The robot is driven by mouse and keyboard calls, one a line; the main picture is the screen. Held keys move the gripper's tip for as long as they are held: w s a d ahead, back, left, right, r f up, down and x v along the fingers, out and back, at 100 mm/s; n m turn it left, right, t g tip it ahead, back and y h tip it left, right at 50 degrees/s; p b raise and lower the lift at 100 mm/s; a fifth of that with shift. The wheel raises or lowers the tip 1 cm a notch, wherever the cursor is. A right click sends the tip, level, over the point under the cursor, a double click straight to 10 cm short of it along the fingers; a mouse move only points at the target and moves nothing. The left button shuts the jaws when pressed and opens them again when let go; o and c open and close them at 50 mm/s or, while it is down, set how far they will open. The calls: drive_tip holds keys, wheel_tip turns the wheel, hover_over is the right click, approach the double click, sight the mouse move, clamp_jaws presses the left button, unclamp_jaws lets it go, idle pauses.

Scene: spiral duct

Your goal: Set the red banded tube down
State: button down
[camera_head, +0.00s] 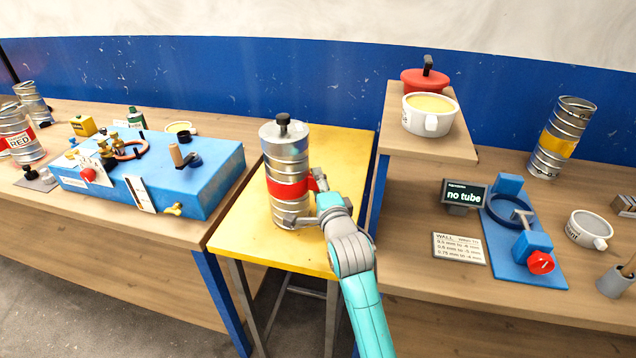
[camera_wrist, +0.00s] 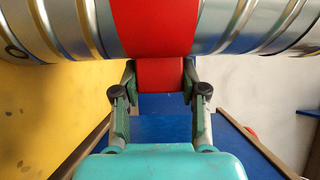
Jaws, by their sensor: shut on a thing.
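The red banded tube (camera_head: 287,160) is a ribbed silver duct with a red band round its middle and a black knob on its lid. It stands upright at the yellow table (camera_head: 334,150) in the head view. My gripper (camera_head: 318,188) is shut on the red band from the right. In the wrist view the tube (camera_wrist: 85,28) lies across the top of the picture, with my gripper (camera_wrist: 160,75) on a red part at the band. Whether the tube's base touches the yellow top is hard to tell.
A blue fixture box (camera_head: 205,185) sits on the left bench. A raised shelf (camera_head: 408,155) with a white cup (camera_head: 428,122) stands right of the tube. A yellow-banded tube (camera_head: 562,138) and a "no tube" display (camera_head: 465,195) are farther right. The yellow top behind the tube is clear.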

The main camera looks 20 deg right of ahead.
drive_tip(key=c, duration=0.6)
unclamp_jaws()
drive_tip(key=shift+f, duration=0.1)
drive_tip(key=shift+c, duration=0.2)
drive_tip(key=shift+s, duration=0.2)
drive_tip(key=s+a, duration=0.1)
drive_tip(key=s, duration=1)
drive_tip(key=shift+s+a, duration=0.15)
drive_tip(key=shift+s, duration=0.15)
